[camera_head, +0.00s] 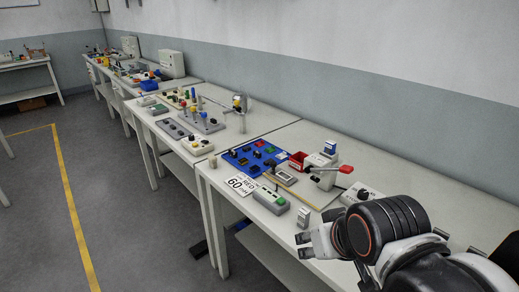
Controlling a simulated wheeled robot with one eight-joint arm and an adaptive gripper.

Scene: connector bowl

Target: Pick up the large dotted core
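I cannot make out dots on any part, so I cannot tell which thing is the large dotted core. A small beige cylinder (212,161) stands upright near the front left corner of the nearest bench. A small grey-and-white block (303,216) stands close behind my gripper. My gripper (301,245) is at the lower right, over the front part of the bench, pointing left. It is well to the right of the beige cylinder. Its fingertips are small in view, and whether they are apart or together is unclear. I see nothing held.
A blue board (245,157) with several dark parts lies on the nearest bench (332,270). More benches with equipment extend back left. The floor is open at left.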

